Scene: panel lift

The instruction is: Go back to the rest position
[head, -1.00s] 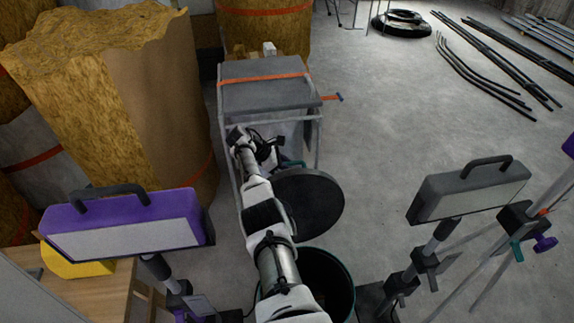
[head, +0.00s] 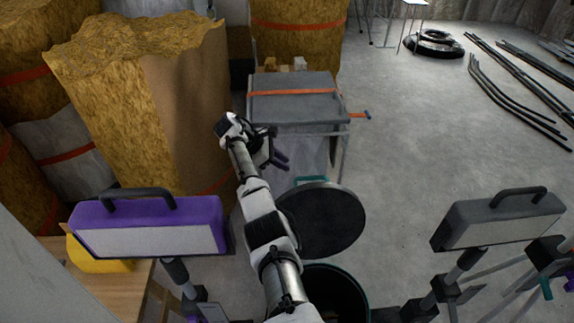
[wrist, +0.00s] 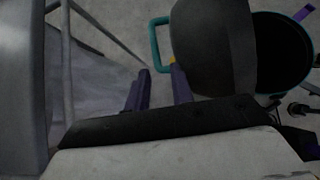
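My gripper (head: 281,160) is at the end of my outstretched arm, in front of the grey cart and up and left of a dark round lid (head: 322,222). In the wrist view my gripper (wrist: 160,80) shows two purple fingers standing apart, with only floor between them. The lid (wrist: 218,45) with its teal handle (wrist: 154,42) lies beyond the fingertips, close to the right finger in the picture. In the head view the handle (head: 311,180) is clear of the fingers. The lid stands tilted by a dark bin (head: 352,278).
A grey cart (head: 300,108) with an orange strap stands ahead. Wrapped yellow bales (head: 110,90) crowd the left. A purple lamp (head: 160,228) and a grey lamp (head: 500,220) flank my arm. Open floor (head: 430,130) lies to the right, with black pipes (head: 510,95) beyond.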

